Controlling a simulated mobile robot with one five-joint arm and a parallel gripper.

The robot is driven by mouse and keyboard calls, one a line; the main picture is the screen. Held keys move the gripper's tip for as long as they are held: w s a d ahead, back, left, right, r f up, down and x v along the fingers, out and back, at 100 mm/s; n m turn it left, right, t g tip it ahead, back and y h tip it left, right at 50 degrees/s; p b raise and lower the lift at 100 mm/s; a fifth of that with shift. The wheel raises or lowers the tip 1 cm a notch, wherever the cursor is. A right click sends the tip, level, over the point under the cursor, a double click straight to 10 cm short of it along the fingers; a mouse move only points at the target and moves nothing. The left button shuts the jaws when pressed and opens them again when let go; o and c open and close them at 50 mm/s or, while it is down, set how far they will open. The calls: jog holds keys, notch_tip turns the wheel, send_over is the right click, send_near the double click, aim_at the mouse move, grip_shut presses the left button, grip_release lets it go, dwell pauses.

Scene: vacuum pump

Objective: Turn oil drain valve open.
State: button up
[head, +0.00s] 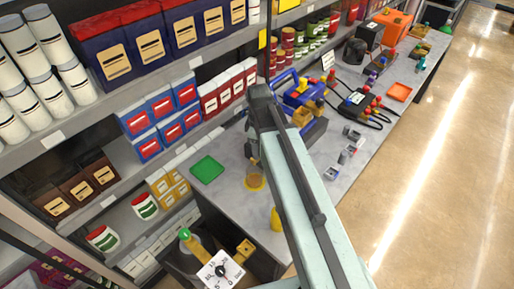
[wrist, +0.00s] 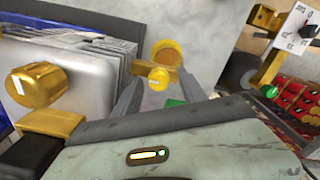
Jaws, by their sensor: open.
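The vacuum pump (head: 303,98), blue and yellow with brass parts, stands on the grey bench in the head view, partly hidden by my arm. In the wrist view its grey finned body (wrist: 80,75) fills the left side. A small brass knob (wrist: 158,78), which looks like the oil drain valve, juts from the pump's side on a stem. My gripper (wrist: 158,97) is open, with one finger on either side of the knob in the picture. I cannot tell whether they touch. A yellow-rimmed cup (wrist: 163,53) with a brown inside shows beyond the knob; it stands on the bench (head: 255,180).
A larger brass knob (wrist: 42,88) sticks out at the left of the wrist view, close to my gripper. A green tray (head: 207,170) and a yellow bottle-like object (head: 276,219) sit on the bench. Stocked shelves (head: 150,100) run along the left.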

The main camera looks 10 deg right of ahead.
notch_tip(320, 180, up, 8)
jog(key=p, duration=0.7)
jog(key=shift+p, duration=0.35)
jog(key=shift+f, duration=0.1)
jog(key=shift+f, duration=0.1)
